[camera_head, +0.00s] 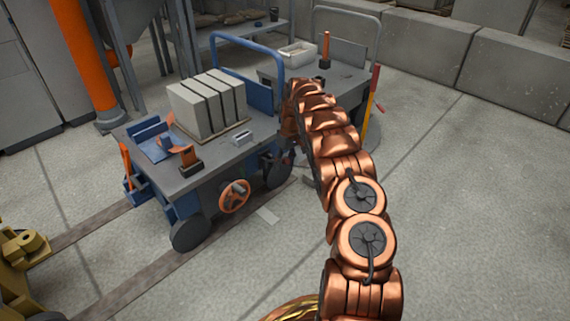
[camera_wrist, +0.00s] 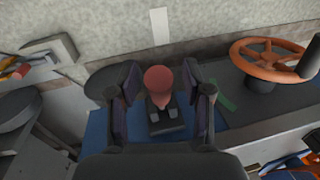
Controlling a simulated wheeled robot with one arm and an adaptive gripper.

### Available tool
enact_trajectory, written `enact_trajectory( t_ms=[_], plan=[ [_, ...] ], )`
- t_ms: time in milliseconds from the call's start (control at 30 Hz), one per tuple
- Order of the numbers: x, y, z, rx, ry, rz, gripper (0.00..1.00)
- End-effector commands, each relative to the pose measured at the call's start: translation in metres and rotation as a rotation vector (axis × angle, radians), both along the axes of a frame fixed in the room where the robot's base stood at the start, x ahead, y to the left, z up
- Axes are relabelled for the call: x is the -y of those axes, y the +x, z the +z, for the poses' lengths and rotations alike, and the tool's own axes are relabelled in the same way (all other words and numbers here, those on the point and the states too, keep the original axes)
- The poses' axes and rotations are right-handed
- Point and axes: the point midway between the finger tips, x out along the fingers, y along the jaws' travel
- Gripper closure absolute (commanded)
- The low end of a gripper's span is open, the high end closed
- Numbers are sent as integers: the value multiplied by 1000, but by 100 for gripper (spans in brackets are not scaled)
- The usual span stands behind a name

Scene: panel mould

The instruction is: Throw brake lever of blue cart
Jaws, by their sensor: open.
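The blue cart (camera_head: 212,172) stands left of centre in the head view, with a grey top, blue frame and blue push handle. In the wrist view a lever with a round red knob (camera_wrist: 159,78) rises from a dark base (camera_wrist: 166,122) on a blue surface. My gripper (camera_wrist: 160,70) is open, with one dark finger on each side of the knob. Gaps show between the knob and both fingers. In the head view my gripper is at the cart's right end, mostly hidden by my copper arm, and I cannot make out the lever there.
An orange handwheel (camera_head: 234,197) is on the cart's near side and also shows right of my gripper in the wrist view (camera_wrist: 266,60). Pale slabs (camera_head: 190,113) stand on the cart. A grey cart (camera_head: 345,77) stands close behind. Floor at right is clear.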

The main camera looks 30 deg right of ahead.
Motion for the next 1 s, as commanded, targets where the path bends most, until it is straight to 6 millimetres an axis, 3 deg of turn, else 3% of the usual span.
enact_trajectory(
  t_ms=[133,600,1000],
  plan=[
    [0,0,1,0,0,-1,51],
    [0,0,1,0,0,0,100],
    [0,0,1,0,0,0,100]
  ],
)
